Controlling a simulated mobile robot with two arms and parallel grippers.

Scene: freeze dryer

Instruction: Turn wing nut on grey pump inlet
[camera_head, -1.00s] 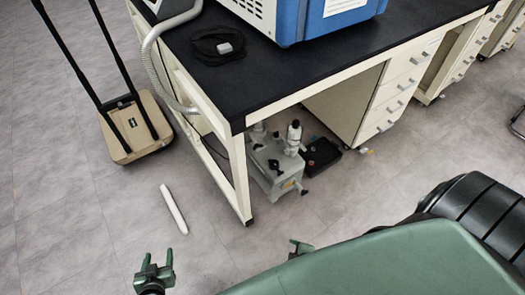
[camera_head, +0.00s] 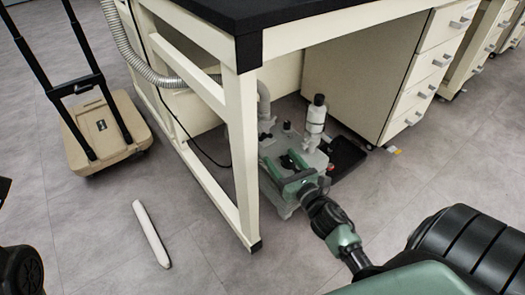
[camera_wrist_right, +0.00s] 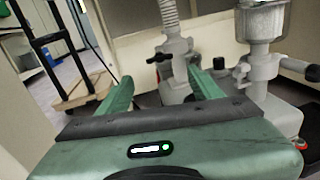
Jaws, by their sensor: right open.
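The grey pump (camera_head: 312,158) stands on the floor under the bench. In the right wrist view its inlet fitting (camera_wrist_right: 177,72) rises upright below a ribbed hose (camera_wrist_right: 168,15). A black wing nut (camera_wrist_right: 158,58) sticks out on the left side of the fitting. My right gripper (camera_head: 283,165) is at the pump's front side, with its green fingers pointing toward the inlet. In the wrist view the gripper (camera_wrist_right: 160,74) is open, with the fitting beyond and between its fingertips, nearer the right finger. Nothing is held. My left gripper is out of view.
A bench leg (camera_head: 243,165) stands just left of the pump. A drawer cabinet (camera_head: 425,75) and a black tray (camera_head: 346,157) are to its right. A pale canister (camera_head: 316,116) rises from the pump. A cart (camera_head: 104,130) and white rod (camera_head: 151,234) are on the left floor.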

